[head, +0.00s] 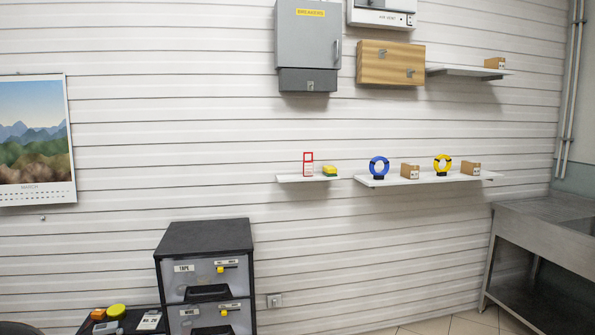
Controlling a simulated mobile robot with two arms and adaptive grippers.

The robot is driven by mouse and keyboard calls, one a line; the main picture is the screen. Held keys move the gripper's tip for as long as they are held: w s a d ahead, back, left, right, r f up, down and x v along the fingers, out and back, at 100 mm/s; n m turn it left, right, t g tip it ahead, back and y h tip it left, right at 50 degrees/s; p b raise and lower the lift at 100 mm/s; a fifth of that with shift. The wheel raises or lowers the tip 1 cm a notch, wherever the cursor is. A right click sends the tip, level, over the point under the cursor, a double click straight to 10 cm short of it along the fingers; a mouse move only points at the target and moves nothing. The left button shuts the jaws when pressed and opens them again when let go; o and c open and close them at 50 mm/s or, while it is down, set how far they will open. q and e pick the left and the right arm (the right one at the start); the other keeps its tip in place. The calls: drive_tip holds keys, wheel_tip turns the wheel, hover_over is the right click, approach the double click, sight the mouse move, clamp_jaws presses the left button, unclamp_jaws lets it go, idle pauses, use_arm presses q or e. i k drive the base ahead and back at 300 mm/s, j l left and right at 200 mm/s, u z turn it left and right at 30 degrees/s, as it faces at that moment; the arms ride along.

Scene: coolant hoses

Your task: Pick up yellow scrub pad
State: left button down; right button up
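A small yellow block with a green layer (330,171), which looks like a scrub pad, lies on the short white wall shelf (290,179). It is right of a red-framed item (308,164) on the same shelf. A round yellow item (116,311) also shows on the low dark surface (77,331) at the bottom left; it is too small to tell what it is. Neither of my grippers is in view.
A drawer cabinet (206,275) stands at lower left of centre. A metal sink table (545,215) stands at right. Floor (440,326) shows between them.

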sight(328, 170)
drive_tip(key=i+l+u, duration=0.4)
drive_tip(key=l+u, duration=0.2)
drive_tip(key=i+l+u, duration=0.15)
drive_tip(key=l+u, duration=0.2)
